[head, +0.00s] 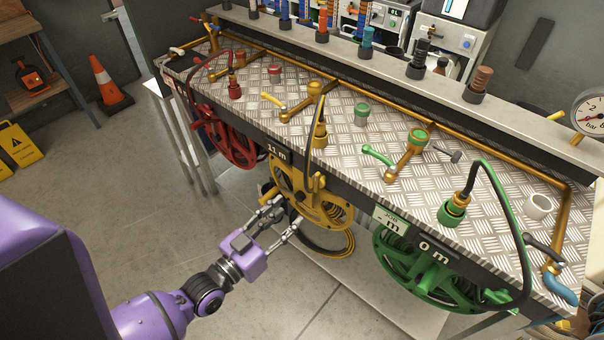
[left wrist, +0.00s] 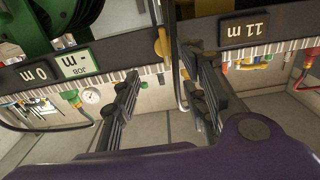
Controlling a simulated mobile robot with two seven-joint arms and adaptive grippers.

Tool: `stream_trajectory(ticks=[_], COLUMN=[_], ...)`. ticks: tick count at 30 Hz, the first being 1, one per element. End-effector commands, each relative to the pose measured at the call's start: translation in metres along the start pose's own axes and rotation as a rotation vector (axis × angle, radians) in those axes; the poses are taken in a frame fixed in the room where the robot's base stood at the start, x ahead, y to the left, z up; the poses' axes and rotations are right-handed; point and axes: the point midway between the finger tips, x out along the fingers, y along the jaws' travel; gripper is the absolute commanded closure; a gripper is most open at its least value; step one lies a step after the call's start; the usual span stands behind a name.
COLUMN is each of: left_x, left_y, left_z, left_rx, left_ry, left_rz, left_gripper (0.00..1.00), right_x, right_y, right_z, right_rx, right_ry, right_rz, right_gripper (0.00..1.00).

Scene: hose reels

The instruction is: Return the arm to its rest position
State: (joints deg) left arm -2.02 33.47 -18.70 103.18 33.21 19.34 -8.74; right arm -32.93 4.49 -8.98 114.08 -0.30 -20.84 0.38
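My left arm, purple with a dark wrist, reaches in from the lower left of the head view. Its gripper (head: 285,215) is in front of the yellow hose reel (head: 318,208) under the bench edge, with the fingers spread. Whether a fingertip touches the reel I cannot tell. In the left wrist view, which looks upside down, the two dark fingers of the left gripper (left wrist: 168,95) stand wide apart. A dark hose passes behind the gap, and nothing is visibly clamped. My right gripper is in neither view.
The metal-topped bench (head: 335,140) carries valves and brass pipes. A red reel (head: 228,140) hangs left of the yellow one, a green reel (head: 425,270) right. A traffic cone (head: 106,82) stands back left. Open floor lies left of the bench.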

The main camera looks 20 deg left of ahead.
Motion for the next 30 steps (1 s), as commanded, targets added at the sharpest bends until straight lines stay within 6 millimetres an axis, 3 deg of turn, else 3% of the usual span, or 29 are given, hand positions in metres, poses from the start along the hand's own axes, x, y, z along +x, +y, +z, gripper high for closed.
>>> stream_trajectory(ticks=[6, 11, 13, 18, 24, 27, 30], left_x=[0.000, 0.001, -0.010, -0.078, -0.176, -0.204, -0.221], left_y=[0.001, 0.012, 0.023, 0.046, 0.066, 0.074, 0.081], left_z=[0.003, 0.026, 0.044, 0.093, 0.124, 0.126, 0.130], left_rx=[-0.006, 0.028, 0.038, 0.023, -0.045, -0.082, -0.111], left_ry=[-0.014, -0.127, -0.216, -0.494, -0.743, -0.781, -0.801], left_rz=[0.003, 0.036, 0.031, -0.067, -0.233, -0.285, -0.306], left_gripper=[0.60, 0.60, 0.60, 0.60, 0.60, 0.60, 0.60], right_x=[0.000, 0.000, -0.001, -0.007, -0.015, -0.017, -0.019], right_y=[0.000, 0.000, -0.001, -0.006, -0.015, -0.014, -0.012], right_z=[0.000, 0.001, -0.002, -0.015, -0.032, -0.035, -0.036], right_rx=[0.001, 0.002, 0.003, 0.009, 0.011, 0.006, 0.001], right_ry=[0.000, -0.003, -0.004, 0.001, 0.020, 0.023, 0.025], right_rz=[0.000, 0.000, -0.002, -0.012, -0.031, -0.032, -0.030], right_gripper=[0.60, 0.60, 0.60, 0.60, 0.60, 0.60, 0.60])
